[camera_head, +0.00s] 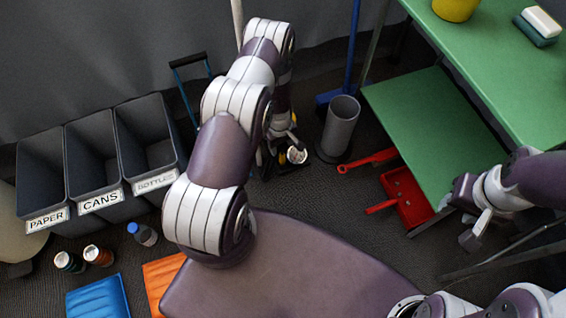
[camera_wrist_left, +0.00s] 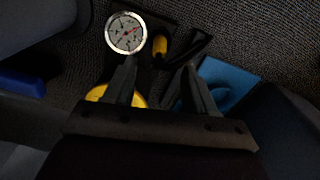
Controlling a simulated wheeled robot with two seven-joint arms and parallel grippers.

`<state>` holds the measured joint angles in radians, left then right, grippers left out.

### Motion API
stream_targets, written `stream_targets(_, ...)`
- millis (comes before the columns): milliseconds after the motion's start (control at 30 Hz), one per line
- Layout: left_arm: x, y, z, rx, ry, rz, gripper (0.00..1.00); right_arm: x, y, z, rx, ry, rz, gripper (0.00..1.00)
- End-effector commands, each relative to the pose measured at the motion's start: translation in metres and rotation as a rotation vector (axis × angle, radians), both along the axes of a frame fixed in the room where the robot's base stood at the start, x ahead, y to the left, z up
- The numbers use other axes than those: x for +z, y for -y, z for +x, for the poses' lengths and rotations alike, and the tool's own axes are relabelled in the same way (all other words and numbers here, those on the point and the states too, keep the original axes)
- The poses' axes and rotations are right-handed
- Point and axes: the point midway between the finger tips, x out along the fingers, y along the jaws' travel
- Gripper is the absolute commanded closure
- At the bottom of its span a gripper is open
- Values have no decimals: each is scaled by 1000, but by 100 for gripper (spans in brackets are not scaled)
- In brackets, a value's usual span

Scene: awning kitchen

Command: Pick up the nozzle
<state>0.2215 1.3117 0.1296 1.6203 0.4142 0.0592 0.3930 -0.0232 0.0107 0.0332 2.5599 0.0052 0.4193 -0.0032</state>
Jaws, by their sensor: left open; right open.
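My left gripper (camera_head: 276,148) reaches down to the floor beside a round white-faced gauge (camera_head: 297,154) on a dark base. In the left wrist view the two fingers of my left gripper (camera_wrist_left: 160,64) are apart, with nothing seen held between them. The gauge (camera_wrist_left: 126,33) is just beyond the left finger. A short yellow piece (camera_wrist_left: 161,47) and a black angled piece (camera_wrist_left: 187,46) lie beyond the gap; one may be the nozzle, but I cannot tell. My right gripper (camera_head: 476,231) is open and empty at the right, near the green shelf.
Three dark bins (camera_head: 92,160) stand at the left. A grey cylinder (camera_head: 340,125) and a red dustpan (camera_head: 406,196) are right of my left gripper. A green table (camera_head: 490,60) is at the right. A blue object (camera_wrist_left: 228,80) is near the right finger.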

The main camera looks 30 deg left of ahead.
Motion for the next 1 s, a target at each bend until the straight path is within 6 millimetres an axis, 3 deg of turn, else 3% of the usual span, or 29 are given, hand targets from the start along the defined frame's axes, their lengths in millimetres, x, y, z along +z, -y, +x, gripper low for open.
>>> stream_targets(33,-20,0,0,0,0,0,44,-15,0,0,0,-1,0,57)
stream_targets(267,-41,1,2,-3,0,0,44,-29,0,0,0,0,0,57)
stream_targets(500,-86,1,3,-5,-1,0,44,-67,0,0,0,-1,0,57)
stream_targets(733,-85,1,3,-5,1,0,44,-64,0,0,0,0,0,57)
stream_targets(767,-85,1,3,-5,0,0,48,-64,0,0,0,0,0,57)
stream_targets(900,-85,1,3,-5,0,0,93,-64,0,0,0,0,0,57)
stream_targets(933,-85,1,3,-5,0,0,100,-64,0,0,0,0,0,57)
stream_targets(1000,-85,1,3,-5,0,0,100,-64,0,0,0,0,0,57)
